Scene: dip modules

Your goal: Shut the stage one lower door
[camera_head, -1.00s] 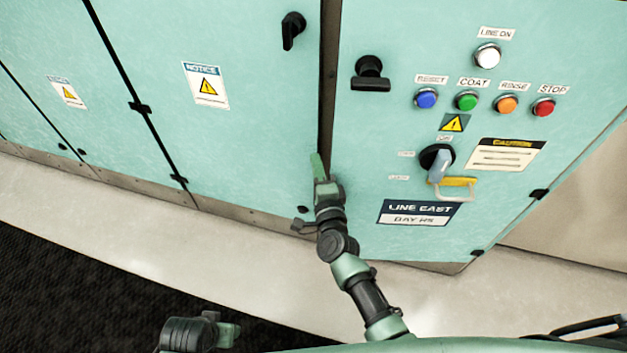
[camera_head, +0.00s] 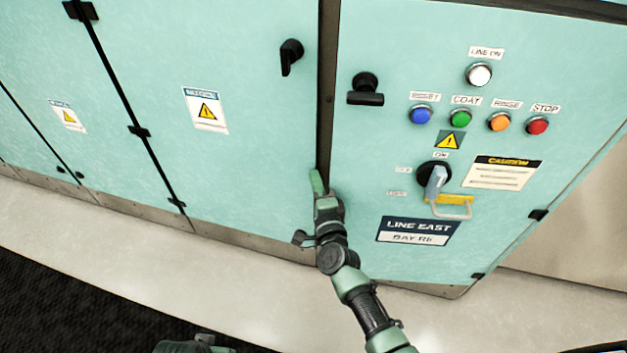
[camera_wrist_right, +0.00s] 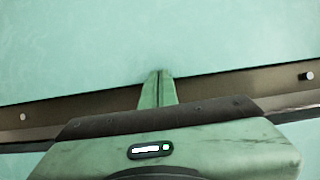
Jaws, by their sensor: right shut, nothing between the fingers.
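A mint green cabinet door (camera_head: 245,140) with a notice label and a black handle (camera_head: 291,56) fills the left middle of the head view. It looks about flush with its neighbours; I cannot tell if it is fully shut. No stage one label is readable. My right gripper (camera_head: 317,181) is shut and empty, at the lower part of the dark seam beside this door's right edge. In the wrist view its fingertips (camera_wrist_right: 160,76) lie over a brown strip and reach the green panel; contact cannot be told.
Right of the seam is a control panel (camera_head: 390,165) with several coloured buttons, a rotary switch (camera_head: 436,177) and a black handle (camera_head: 366,90). More green doors (camera_head: 45,110) continue left. The pale floor (camera_head: 110,240) in front is clear.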

